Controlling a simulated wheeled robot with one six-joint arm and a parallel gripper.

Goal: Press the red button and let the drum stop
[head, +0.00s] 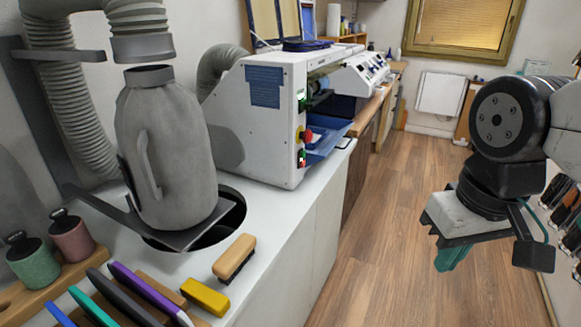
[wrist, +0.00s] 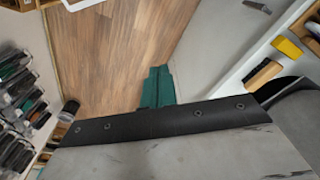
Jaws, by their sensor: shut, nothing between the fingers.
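The white machine (head: 265,125) stands on the counter in the middle of the head view. A red mushroom button (head: 307,136) on a yellow base sits on its front end panel. A small green and red switch (head: 301,158) sits below it. The drum is not clearly made out; part of the machine's open side is seen edge-on, and I cannot tell whether anything turns. My gripper (head: 452,258) has teal fingers, hangs over the floor to the right, well apart from the machine, and is shut and empty. Its fingers also show in the wrist view (wrist: 160,88).
A grey canister (head: 170,150) under a hose stands at the left of the white counter (head: 275,225). Brushes, a yellow block (head: 205,297) and coloured tools lie in front. A tool rack (head: 562,205) lines the right wall. The wooden floor (head: 400,200) between is clear.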

